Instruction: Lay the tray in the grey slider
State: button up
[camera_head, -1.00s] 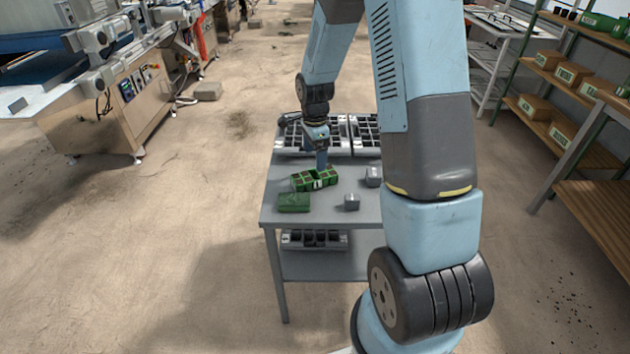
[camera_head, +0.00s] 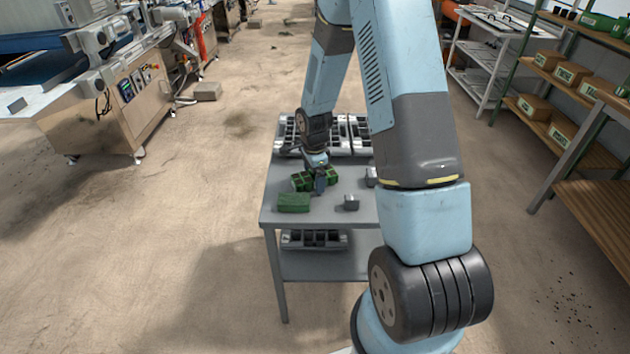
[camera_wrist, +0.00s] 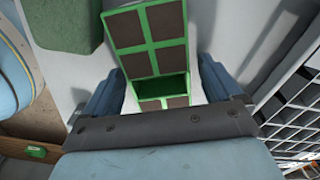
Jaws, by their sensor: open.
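The green tray with brown-filled cells (camera_head: 302,181) lies on the grey table, behind a plain green block. In the wrist view the tray (camera_wrist: 148,38) runs up from between my fingers, with one cell near them looking empty and dark. My gripper (camera_head: 321,183) is low over the right part of the tray, hiding some of it. In the wrist view my gripper (camera_wrist: 163,88) is open, one blue finger on each side of the tray. I cannot tell whether the fingers touch it. I cannot tell for sure which grey part is the slider.
The green block (camera_head: 293,202) sits near the table's front left. Small grey blocks (camera_head: 351,202) lie to the right. Grey celled racks (camera_head: 288,138) stand at the table's back, another (camera_head: 314,239) on the lower shelf. A machine (camera_head: 110,105) stands left, shelves (camera_head: 560,80) right.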

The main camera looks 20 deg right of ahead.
jog(key=c, duration=1.2)
jog(key=shift+c, duration=0.2)
jog(key=shift+r, duration=0.1)
jog(key=shift+r, duration=0.25)
notch_tip(320, 180, up, 2)
jog(key=shift+r, duration=0.2)
jog(key=d+r, duration=0.1)
jog(key=r, duration=0.1)
jog(key=s+d+r, duration=0.1)
jog(key=d+r, duration=0.1)
jog(key=s+d+r, duration=0.1)
jog(key=r, duration=0.1)
jog(key=shift+s+d+r, duration=0.1)
jog(key=shift+s+d, duration=0.1)
jog(key=shift+d, duration=0.1)
jog(key=s+d+r, duration=0.3)
jog(key=s+d, duration=0.1)
jog(key=d, duration=0.3)
jog(key=shift+d+r, duration=0.35)
jog(key=shift+d, duration=0.05)
